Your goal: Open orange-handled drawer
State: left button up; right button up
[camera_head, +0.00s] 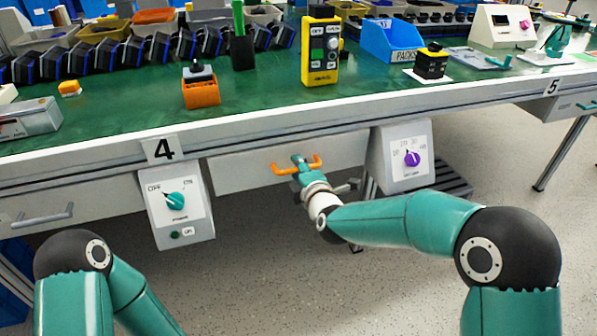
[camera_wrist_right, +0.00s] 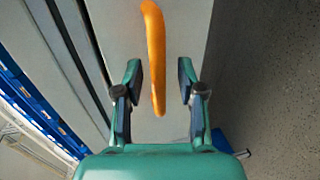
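The orange handle (camera_head: 284,170) is on the front of a grey drawer (camera_head: 232,169) under the green workbench, right of the number 4 sign. The drawer looks closed. My right gripper (camera_head: 298,160) is at the handle, coming from the front right. In the right wrist view, the orange handle (camera_wrist_right: 155,60) runs between the two fingers of my right gripper (camera_wrist_right: 157,85). The fingers are apart, with a gap showing on each side of the handle. My left gripper is not in view; only part of my left arm shows at the lower left.
A box with a teal rotary knob (camera_head: 174,201) hangs left of the drawer, and one with a purple knob (camera_head: 412,158) hangs right of it. A grey-handled drawer (camera_head: 42,216) is at far left. The floor in front is clear.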

jog(key=shift+w, duration=0.15)
grip_shut()
jog(key=shift+a+f, duration=0.1)
dwell(0.3)
